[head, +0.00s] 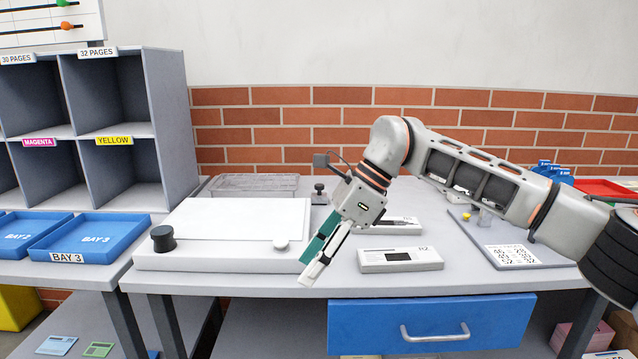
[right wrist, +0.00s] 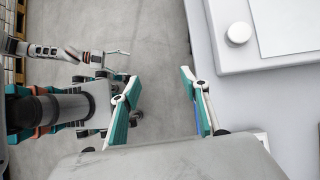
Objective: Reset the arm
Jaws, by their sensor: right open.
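My right arm (head: 480,180) reaches in from the right in the head view, over the grey worktable. My right gripper (head: 318,262) points down and left at the table's front edge, beside the white flat device (head: 215,252). In the right wrist view the two teal-and-white fingers of my right gripper (right wrist: 161,77) are spread wide, with only grey floor between them. Nothing is held. My left arm (right wrist: 50,50) shows small at the upper left of the right wrist view. Its gripper is too small to read there, and it is outside the head view.
A small white device (head: 400,260) lies right of my right gripper, above a blue drawer (head: 430,325). A clear tray (head: 255,185) lies at the back. Blue bay trays (head: 90,236) and a grey pigeonhole shelf (head: 165,120) stand left. A printed board (head: 515,255) lies right.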

